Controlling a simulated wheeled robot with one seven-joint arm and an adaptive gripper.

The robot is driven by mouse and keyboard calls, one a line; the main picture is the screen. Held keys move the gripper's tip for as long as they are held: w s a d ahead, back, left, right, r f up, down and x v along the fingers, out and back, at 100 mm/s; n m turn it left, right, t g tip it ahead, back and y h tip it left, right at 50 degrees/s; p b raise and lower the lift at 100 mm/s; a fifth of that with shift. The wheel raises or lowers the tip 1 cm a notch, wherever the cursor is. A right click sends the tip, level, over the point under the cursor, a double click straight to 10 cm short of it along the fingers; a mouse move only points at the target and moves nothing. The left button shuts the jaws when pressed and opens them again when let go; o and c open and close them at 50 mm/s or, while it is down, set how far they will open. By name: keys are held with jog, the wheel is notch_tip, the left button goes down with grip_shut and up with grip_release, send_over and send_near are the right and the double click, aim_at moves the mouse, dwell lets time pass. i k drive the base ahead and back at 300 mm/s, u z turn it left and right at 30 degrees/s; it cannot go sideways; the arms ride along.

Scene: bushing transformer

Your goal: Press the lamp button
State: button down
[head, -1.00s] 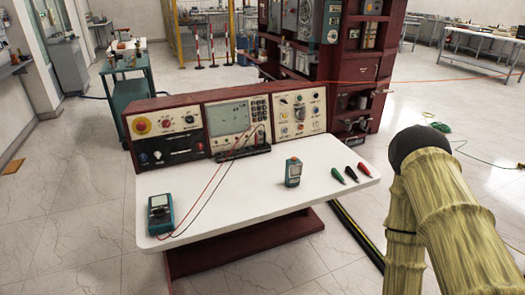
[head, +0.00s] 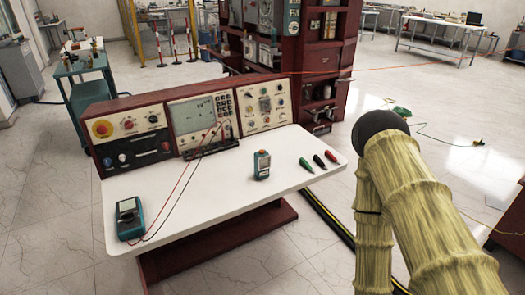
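A maroon test console stands on the far side of a white-topped table (head: 205,195). Its left panel (head: 128,140) has a red round button on a yellow base (head: 102,129), black knobs and small blue and white controls (head: 122,158). Its middle panel (head: 190,115) has a meter screen and keypad. Its right panel (head: 264,106) has several small coloured buttons and a knob. I cannot tell which of these is the lamp button. My arm, yellowish with a black joint, fills the right side. My gripper is not in view.
A teal meter (head: 129,218) with red and black leads lies at the table's left. A teal handheld device (head: 262,165) and red, black and green probes (head: 319,162) are at the right. A maroon cabinet (head: 310,60) stands behind. Open tiled floor lies around the table.

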aim_at(261, 162)
jog(key=k, duration=0.5)
jog(key=z, duration=1.55)
jog(key=i, duration=2.1)
jog(key=u, duration=3)
jog(key=i, duration=0.2)
jog(key=u, duration=0.15)
